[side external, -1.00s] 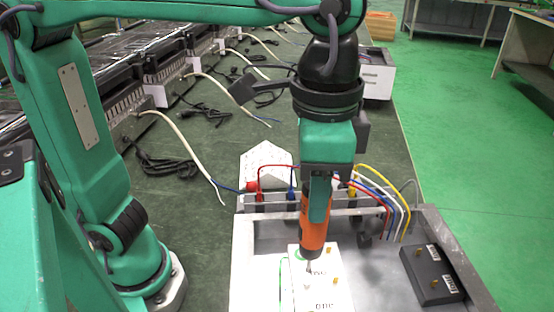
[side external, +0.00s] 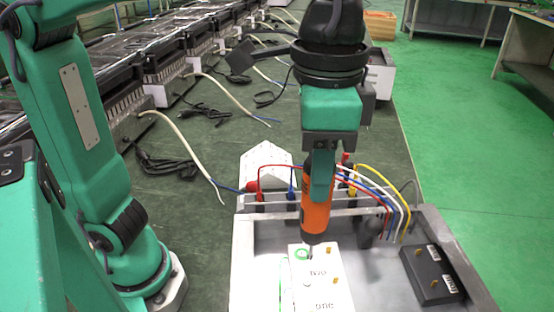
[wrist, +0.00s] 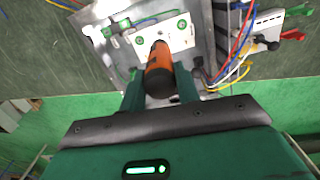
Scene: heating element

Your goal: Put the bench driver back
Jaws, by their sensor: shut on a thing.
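The bench driver, an orange and black screwdriver (side external: 316,220), is held nearly upright with its tip down. My gripper (side external: 322,185) is shut on its upper handle. The driver's tip is over the far end of a white block (side external: 318,290) with brass terminals and printed labels; whether it touches the block cannot be told. In the wrist view the driver (wrist: 158,75) sits between the two fingers of my gripper (wrist: 160,95), pointing toward the white block (wrist: 172,38). I cannot make out a holder for the driver.
The white block sits in a grey metal tray (side external: 460,262) with a black box (side external: 432,274) at right. Red, blue, white and yellow leads (side external: 385,200) cross its far edge. A white holder (side external: 265,165) stands behind. Cables lie on the green bench at left.

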